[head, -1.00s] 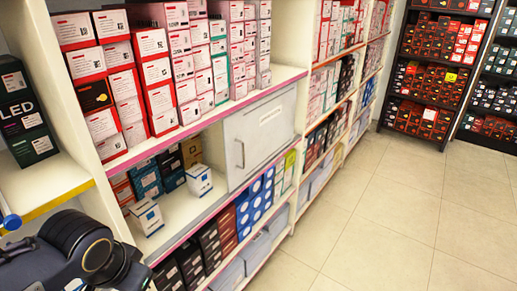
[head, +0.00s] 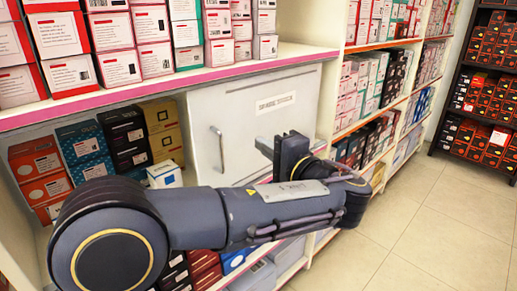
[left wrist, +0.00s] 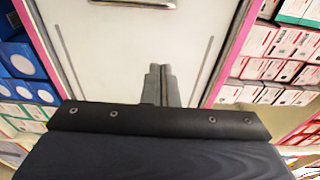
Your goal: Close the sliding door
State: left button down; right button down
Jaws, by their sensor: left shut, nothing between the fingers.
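The sliding door (head: 225,105) is a pale grey-white panel with a small label. It covers the right part of the shelf compartment, and the left part stands open with boxes showing inside. Its metal handle (head: 217,148) is upright near the door's left edge. My left gripper (head: 262,147) is in front of the door, right of the handle, and its fingers are shut and empty. In the left wrist view the shut fingers (left wrist: 160,84) point at the door (left wrist: 105,50), with the handle (left wrist: 135,4) at the top edge. I cannot tell whether they touch the panel. My right gripper is not in view.
Boxes (head: 125,135) fill the open left part, with a small white box (head: 164,174) near its front. A pink-edged shelf (head: 160,92) holding cartons runs above. More shelves stand to the right. The tiled floor (head: 440,225) is clear at the right.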

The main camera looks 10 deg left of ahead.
aim_at(233, 127)
pick_arm(q)
jog(key=x, duration=0.8)
jog(key=shift+w+a+f+b, duration=0.15)
jog(key=shift+a+b, duration=0.15)
jog(key=shift+a, duration=0.1)
jog(key=s, duration=0.2)
jog(key=shift+s+a+b, duration=0.35)
jog(key=shift+a, duration=0.05)
jog(key=shift+s+a, duration=0.2)
jog(key=shift+s, duration=0.35)
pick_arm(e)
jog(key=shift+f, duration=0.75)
